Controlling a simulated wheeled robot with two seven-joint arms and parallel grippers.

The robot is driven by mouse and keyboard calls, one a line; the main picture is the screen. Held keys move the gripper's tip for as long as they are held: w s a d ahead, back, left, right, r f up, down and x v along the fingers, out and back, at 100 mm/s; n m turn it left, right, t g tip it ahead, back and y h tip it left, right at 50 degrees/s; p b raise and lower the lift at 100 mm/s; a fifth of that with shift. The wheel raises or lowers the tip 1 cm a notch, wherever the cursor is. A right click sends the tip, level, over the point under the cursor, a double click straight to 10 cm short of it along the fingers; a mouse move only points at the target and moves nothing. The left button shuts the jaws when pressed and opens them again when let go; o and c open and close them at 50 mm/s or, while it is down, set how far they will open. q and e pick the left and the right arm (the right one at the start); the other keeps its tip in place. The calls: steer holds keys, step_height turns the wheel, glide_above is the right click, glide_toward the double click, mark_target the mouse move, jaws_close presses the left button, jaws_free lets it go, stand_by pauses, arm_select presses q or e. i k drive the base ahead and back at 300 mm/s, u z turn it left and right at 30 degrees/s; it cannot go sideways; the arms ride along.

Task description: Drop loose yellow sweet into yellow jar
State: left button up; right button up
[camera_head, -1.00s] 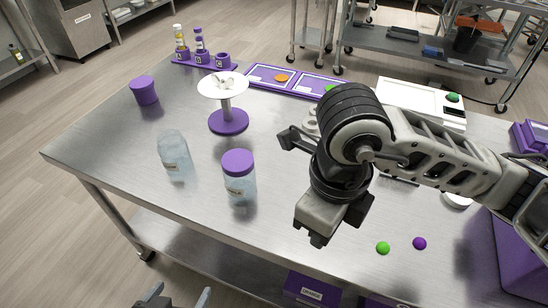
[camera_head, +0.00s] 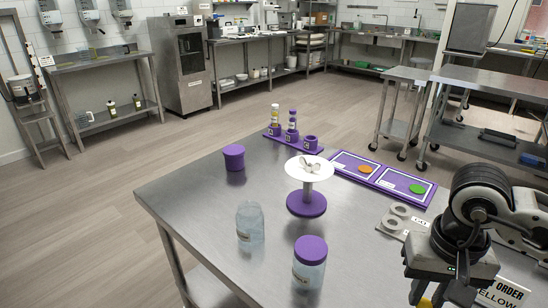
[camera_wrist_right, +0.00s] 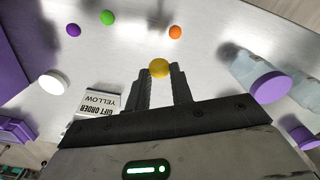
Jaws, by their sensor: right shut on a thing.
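My right gripper (camera_wrist_right: 160,80) is shut on a yellow sweet (camera_wrist_right: 159,69), a small ball between its fingertips in the right wrist view. In the head view the right gripper (camera_head: 440,296) is at the lower right, its tips partly cut off. A clear jar without a lid (camera_head: 250,228) and a jar with a purple lid (camera_head: 309,264) stand upright on the steel table, left of the right gripper. I cannot read their labels, so I cannot tell which is the yellow jar. My left gripper is out of view.
Purple (camera_wrist_right: 73,30), green (camera_wrist_right: 107,17) and orange (camera_wrist_right: 175,32) sweets lie loose on the table. A gift order card reading YELLOW (camera_wrist_right: 100,101) stands nearby. A purple pedestal with a white top (camera_head: 306,203), a purple tub (camera_head: 234,158) and a vial rack (camera_head: 290,139) stand farther back.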

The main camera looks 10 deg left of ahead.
mark_target(250, 235)
steer(key=u, duration=0.55)
steer(key=k, duration=0.6)
steer(key=u, duration=0.95)
steer(key=i, duration=1)
steer(key=z, duration=0.55)
steer(key=i, duration=0.55)
steer(key=z, duration=0.35)
